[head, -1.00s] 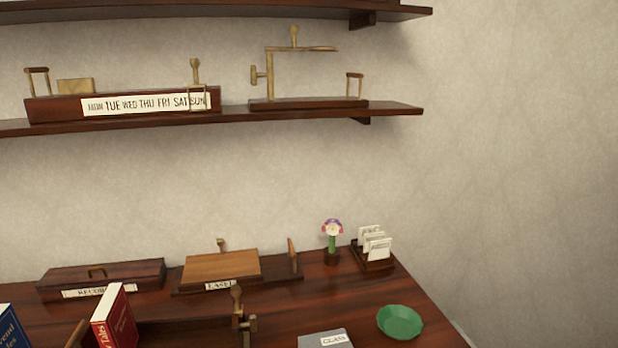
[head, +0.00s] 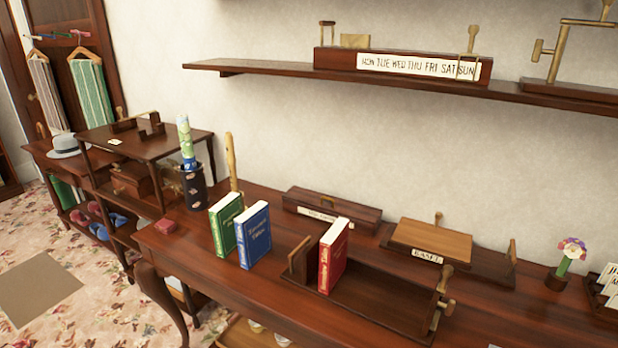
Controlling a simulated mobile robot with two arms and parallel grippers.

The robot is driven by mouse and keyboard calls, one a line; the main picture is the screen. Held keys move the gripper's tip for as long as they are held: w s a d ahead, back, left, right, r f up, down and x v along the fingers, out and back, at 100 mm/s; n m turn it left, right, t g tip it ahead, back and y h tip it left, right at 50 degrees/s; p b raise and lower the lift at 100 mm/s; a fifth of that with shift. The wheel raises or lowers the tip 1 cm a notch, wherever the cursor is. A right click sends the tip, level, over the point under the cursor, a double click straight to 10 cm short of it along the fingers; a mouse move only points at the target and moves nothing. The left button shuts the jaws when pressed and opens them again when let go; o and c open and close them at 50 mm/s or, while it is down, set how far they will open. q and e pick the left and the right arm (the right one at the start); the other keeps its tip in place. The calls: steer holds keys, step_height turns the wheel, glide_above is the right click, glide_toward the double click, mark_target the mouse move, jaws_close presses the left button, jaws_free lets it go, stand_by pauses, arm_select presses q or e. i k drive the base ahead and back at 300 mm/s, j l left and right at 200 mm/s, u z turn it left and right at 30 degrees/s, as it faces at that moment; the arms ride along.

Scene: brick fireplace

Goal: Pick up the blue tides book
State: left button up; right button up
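A blue book (head: 256,238) stands upright on the wooden desk in the head view, left of the middle. Its cover carries small pale lettering that I cannot read clearly. A green book (head: 225,224) stands upright close beside it on the left. A red book (head: 333,256) stands to the right in a wooden book rack (head: 385,301). Neither of my grippers shows in the head view.
The desk (head: 185,246) has bare room left of the books. Behind them stand a dark pot (head: 194,187) with a rolled item, a long wooden box (head: 331,208) and a wooden easel (head: 432,239). A shelf (head: 290,74) hangs above. Patterned carpet (head: 95,298) lies at lower left.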

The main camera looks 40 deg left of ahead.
mark_target(252, 227)
steer(key=u, duration=1.7)
steer(key=i+j+z, duration=0.2)
steer(key=j, duration=0.7)
steer(key=j+z, duration=0.15)
steer(key=j, duration=0.75)
